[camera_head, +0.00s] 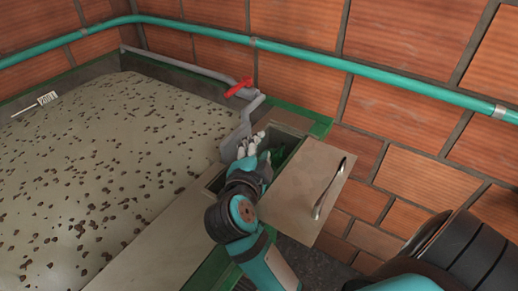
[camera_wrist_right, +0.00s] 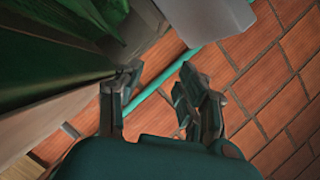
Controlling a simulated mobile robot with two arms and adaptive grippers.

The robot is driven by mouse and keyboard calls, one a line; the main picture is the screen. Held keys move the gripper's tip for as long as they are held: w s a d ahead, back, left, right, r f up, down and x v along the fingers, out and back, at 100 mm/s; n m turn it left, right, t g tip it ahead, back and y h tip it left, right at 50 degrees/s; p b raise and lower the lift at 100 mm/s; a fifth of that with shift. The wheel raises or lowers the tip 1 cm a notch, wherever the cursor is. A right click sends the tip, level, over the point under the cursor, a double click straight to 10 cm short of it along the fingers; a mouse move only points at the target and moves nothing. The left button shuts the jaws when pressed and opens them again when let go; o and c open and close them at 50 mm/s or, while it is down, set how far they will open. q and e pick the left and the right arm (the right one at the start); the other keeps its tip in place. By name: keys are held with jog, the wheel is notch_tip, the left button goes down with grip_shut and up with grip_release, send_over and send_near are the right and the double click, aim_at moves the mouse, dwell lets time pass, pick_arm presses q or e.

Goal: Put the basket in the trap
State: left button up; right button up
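The trap is a rectangular opening (camera_head: 290,136) with a green rim, at the corner of the speckled basin. Its beige lid (camera_head: 290,183), with a metal handle, lies to the right of the opening. My right gripper (camera_head: 251,144) is at the left side of the opening; in the right wrist view its fingers (camera_wrist_right: 158,95) are spread with nothing between them. A dark green thing (camera_head: 282,153) shows inside the opening beside the gripper; I cannot tell whether it is the basket. Green surfaces also fill the upper left of the wrist view (camera_wrist_right: 50,25). My left gripper is not in view.
A grey pipe with a red valve handle (camera_head: 239,87) runs down to the opening's left edge. A teal pipe (camera_head: 300,55) runs along the brick wall behind. The wide basin (camera_head: 100,150) holds pale, speckled material on the left.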

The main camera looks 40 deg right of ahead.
jog(key=shift+f, duration=0.5)
jog(key=shift+r, duration=0.25)
jog(key=r+p+v, duration=0.1)
jog(key=p+v, duration=0.2)
jog(key=v, duration=0.4)
jog(key=shift+a+r, duration=0.15)
jog(key=shift+a, duration=0.05)
jog(key=shift+s, duration=0.1)
